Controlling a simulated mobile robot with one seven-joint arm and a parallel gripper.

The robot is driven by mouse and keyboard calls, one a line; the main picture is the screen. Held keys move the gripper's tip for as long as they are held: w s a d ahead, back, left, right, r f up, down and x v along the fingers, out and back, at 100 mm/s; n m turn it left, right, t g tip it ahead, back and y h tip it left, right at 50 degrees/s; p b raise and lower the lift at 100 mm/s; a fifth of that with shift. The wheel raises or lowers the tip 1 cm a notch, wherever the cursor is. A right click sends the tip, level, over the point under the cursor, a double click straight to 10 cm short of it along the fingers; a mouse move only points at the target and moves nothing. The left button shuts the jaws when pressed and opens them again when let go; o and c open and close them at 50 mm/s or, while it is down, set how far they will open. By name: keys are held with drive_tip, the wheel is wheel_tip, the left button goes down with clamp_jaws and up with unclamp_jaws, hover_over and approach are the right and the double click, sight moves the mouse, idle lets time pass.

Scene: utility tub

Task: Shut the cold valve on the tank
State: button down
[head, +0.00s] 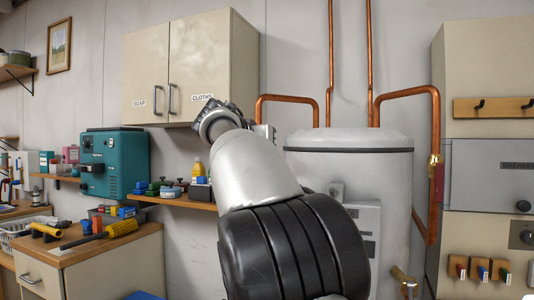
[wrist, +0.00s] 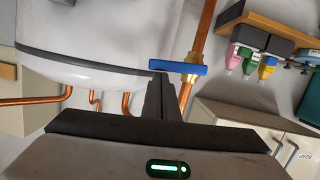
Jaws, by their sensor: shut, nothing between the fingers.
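The cold valve's blue lever (wrist: 180,68) shows in the wrist view. It lies across the copper pipe on a brass valve body (wrist: 192,57), at a steep angle to the pipe. My gripper (wrist: 160,77) is shut and empty, with its fingertips at the left end of the lever. I cannot tell whether they touch it. The white tank (head: 348,165) stands right of my arm in the head view; its dark-banded body (wrist: 85,65) fills the upper left of the wrist view. In the head view my arm hides the blue lever and most of my gripper.
A second valve with a red handle (head: 438,178) sits on the right-hand pipe. A wall cabinet (head: 190,65) hangs at the upper left. A shelf (head: 172,202) with bottles and small items is left of my arm. A teal box (head: 115,163) stands farther left.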

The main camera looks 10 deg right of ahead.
drive_tip(key=shift+d+f+b, duration=0.2)
drive_tip(key=shift+f+b, duration=0.2)
drive_tip(key=shift+b, duration=0.05)
idle(0.5)
